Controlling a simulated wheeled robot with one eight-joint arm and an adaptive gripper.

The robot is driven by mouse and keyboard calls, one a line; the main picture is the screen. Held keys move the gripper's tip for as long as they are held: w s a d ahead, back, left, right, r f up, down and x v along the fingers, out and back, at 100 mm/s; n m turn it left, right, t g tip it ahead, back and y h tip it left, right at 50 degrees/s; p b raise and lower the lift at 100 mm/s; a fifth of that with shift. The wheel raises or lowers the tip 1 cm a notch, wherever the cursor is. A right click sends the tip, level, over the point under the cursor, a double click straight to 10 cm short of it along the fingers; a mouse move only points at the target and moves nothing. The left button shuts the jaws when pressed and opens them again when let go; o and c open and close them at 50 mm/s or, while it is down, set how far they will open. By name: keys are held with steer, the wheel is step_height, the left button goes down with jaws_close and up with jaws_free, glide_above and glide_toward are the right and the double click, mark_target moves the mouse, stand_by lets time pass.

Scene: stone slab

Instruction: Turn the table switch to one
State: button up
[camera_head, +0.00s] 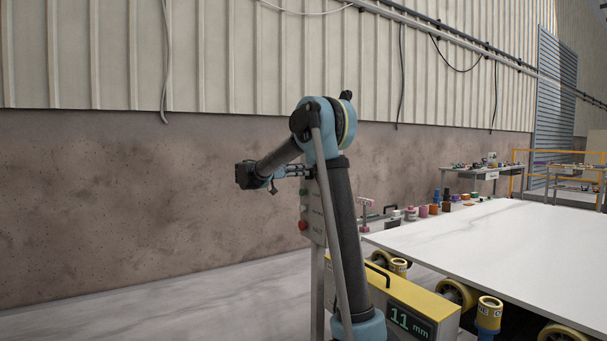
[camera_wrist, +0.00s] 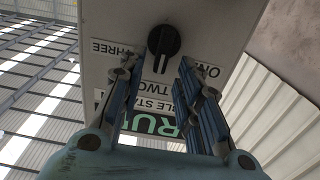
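The table switch is a black rotary knob (camera_wrist: 163,41) on a grey panel (camera_wrist: 110,22) in the wrist view. The panel lettering appears upside down, with THREE left of the knob, TWO below it and ONE to the right. The knob's pointer faces TWO. My gripper (camera_wrist: 160,70) is open and empty, its two blue fingers apart on either side below the knob; I cannot tell whether they touch it. In the head view my gripper (camera_head: 296,172) points right at the top of the control box (camera_head: 316,226), partly hidden by my arm. The knob is hidden there.
The control box carries a red button (camera_head: 303,225). A white stone slab (camera_head: 500,250) lies to the right on yellow rollers, beside a yellow unit (camera_head: 425,305) reading 11 mm. Small coloured items line the slab's far side. The floor at left is clear.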

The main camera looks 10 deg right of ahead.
steer(key=shift+x, duration=1.05)
jaws_close()
steer(key=shift+n, duration=0.3)
steer(key=shift+w+a+f+n, duration=0.2)
steer(key=shift+w+n, duration=0.15)
steer(key=shift+n, duration=1.6)
steer(key=shift+w+a+f+n, duration=0.25)
steer(key=shift+w+n, duration=0.15)
steer(key=shift+n, duration=1.5)
steer(key=shift+w+a+f+n, duration=0.2)
steer(key=shift+w+n, duration=0.15)
steer(key=shift+n, duration=1.6)
